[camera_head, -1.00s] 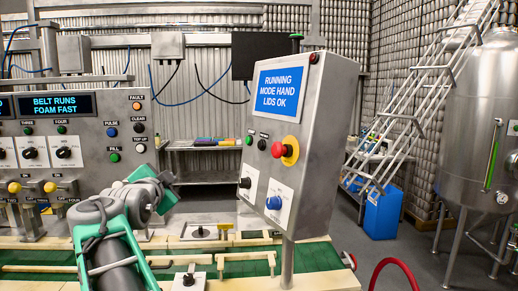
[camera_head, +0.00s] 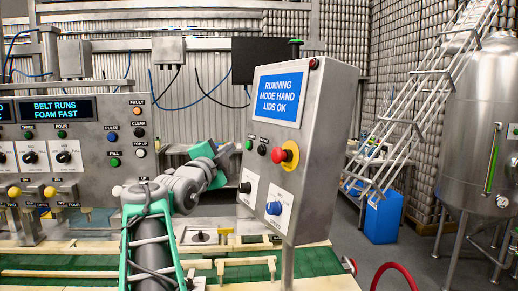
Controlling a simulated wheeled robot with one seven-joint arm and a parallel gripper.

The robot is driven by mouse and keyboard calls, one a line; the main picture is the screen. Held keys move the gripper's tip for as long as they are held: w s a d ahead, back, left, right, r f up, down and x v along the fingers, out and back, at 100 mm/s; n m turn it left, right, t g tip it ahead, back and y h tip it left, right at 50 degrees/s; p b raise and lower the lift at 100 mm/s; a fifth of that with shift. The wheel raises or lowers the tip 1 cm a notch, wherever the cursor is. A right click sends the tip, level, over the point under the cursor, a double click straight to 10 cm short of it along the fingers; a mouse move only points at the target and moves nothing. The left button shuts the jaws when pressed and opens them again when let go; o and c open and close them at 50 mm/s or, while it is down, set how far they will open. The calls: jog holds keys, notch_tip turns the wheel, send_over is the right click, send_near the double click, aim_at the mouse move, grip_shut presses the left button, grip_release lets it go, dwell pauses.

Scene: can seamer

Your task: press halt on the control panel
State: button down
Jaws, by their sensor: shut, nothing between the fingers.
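The control panel (camera_head: 316,150) is a tilted grey box on a post, right of centre. Its blue screen (camera_head: 281,94) reads RUNNING MODE HAND LIDS OK. Below are a small green button (camera_head: 249,144) and a small black button (camera_head: 262,150); their labels are too small to read. A red mushroom button (camera_head: 282,155) on a yellow base sits to their right. Lower down are a black knob (camera_head: 245,187) and a blue knob (camera_head: 274,208). My gripper (camera_head: 233,154) is shut and empty, just left of the panel's small buttons. Its fingertips are hard to make out, and contact cannot be told.
A second, wider panel (camera_head: 95,118) with a BELT RUNS FOAM FAST display stands at left, behind my arm. A green belt (camera_head: 240,270) with pale rails runs along the front. A steel tank (camera_head: 480,130), stairs and a blue box (camera_head: 383,218) stand at right.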

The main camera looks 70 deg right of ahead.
aim_at(260, 150)
jog(key=s+d+f, duration=0.1)
jog(key=s+d, duration=0.2)
jog(key=d, duration=0.1)
jog(key=shift+s+d, duration=0.35)
jog(key=shift+s, duration=0.05)
dwell(1.7)
jog(key=shift+s+d+b, duration=0.3)
jog(key=shift+b, duration=0.2)
jog(key=shift+s+d+f+b, duration=0.2)
jog(key=shift+s+d+b, duration=0.1)
jog(key=shift+b, duration=0.1)
dwell(0.4)
jog(key=shift+w, duration=0.1)
jog(key=shift+w+a+r+b, duration=0.2)
jog(key=shift+w+a+b, duration=0.25)
jog(key=shift+a+b, duration=0.15)
